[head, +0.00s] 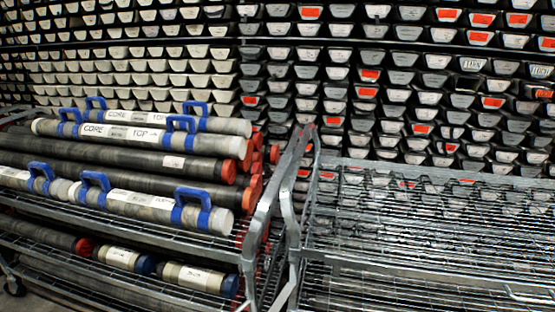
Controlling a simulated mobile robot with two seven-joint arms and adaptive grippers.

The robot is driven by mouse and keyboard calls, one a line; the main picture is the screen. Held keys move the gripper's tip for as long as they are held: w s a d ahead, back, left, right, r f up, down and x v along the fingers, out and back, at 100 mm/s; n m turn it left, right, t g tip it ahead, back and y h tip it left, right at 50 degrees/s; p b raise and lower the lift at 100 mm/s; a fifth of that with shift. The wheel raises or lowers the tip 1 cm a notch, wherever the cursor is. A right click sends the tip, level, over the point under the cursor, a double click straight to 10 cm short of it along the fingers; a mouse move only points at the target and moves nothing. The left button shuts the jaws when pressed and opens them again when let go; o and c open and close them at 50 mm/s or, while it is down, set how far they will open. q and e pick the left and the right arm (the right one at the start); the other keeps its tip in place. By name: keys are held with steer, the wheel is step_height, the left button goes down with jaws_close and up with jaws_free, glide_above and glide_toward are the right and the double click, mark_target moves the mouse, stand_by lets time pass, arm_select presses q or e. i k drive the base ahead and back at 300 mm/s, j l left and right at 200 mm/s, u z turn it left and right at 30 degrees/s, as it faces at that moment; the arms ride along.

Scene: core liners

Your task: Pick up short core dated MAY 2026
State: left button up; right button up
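Two short cores with pale labels and dark blue end caps lie on the lower shelf of the left cart. One short core (120,257) is at the left, and another short core (197,277) is to its right. Their label writing is too small to read, so I cannot tell which one is dated MAY 2026. Neither of my grippers is in view.
Long cores (150,198) with blue handles and red-capped tubes (205,168) fill the left cart's upper shelf. An empty wire rack cart (430,218) stands at the right. Metal end frames (262,220) rise between the carts. Stacked core trays (330,85) line the back wall.

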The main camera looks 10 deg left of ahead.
mark_target(224, 286)
steer(key=j, duration=1.4)
steer(key=i+j, duration=0.1)
steer(key=j, duration=0.5)
steer(key=i+j, duration=0.1)
steer(key=j, duration=0.45)
steer(key=i+j, duration=0.15)
steer(key=j, duration=0.45)
steer(key=u, duration=0.45)
steer(key=z, duration=0.65)
